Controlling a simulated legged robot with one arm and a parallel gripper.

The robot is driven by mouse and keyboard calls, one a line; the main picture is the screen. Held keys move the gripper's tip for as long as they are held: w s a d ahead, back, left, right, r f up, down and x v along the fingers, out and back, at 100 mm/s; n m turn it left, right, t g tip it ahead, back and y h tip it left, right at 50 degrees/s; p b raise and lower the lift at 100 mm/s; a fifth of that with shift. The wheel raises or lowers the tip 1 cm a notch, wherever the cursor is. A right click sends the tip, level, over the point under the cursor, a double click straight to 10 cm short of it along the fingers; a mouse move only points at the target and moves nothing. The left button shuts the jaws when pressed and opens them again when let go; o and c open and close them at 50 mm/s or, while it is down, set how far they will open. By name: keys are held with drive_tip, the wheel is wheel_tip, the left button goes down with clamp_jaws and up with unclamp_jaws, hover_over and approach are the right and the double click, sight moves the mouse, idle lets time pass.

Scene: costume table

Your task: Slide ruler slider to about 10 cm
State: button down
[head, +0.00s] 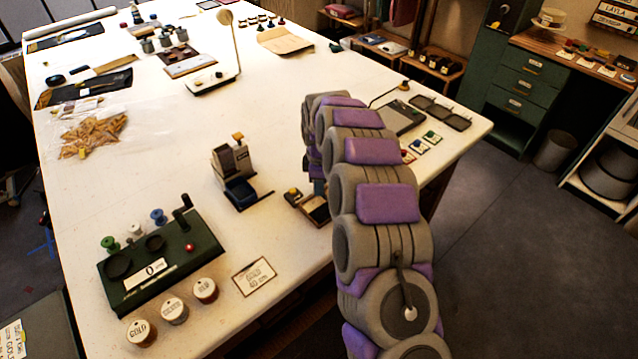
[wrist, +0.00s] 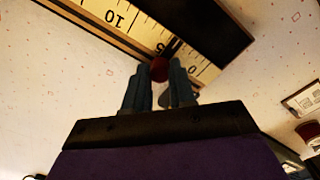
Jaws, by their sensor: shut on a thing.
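The ruler (wrist: 134,29) crosses the top of the wrist view diagonally, pale yellow with black marks. Its 10 is at upper left, its 5 in the middle and its 0 at lower right. A dark raised strip runs along its far side. The slider's dark red knob (wrist: 159,69) sits at the ruler's near edge, between the 0 and 5 marks as seen from here. My gripper (wrist: 160,84) is shut on this knob, with one finger on each side. The slider's exact reading is hidden by the fingers. In the head view my arm hides the gripper.
On the white table (head: 200,120), a stamp-like device (head: 232,160) stands left of my arm. A green box with a crank (head: 160,262) and several labelled round lids are at front left. Small coloured pieces and dark trays (head: 440,112) lie to the right. The table's middle is fairly clear.

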drive_tip(key=w+d+p, duration=0.1)
drive_tip(key=w+d, duration=0.2)
drive_tip(key=shift+w+d, duration=0.35)
drive_tip(key=shift+s+a, duration=0.1)
drive_tip(key=c, duration=1)
unclamp_jaws()
drive_tip(key=shift+a, duration=0.15)
drive_tip(key=shift+c, duration=0.2)
drive_tip(key=shift+o, duration=0.5)
drive_tip(key=shift+r, duration=0.15)
wheel_tip(320, 180, up, 17)
drive_tip(key=p, duration=0.3)
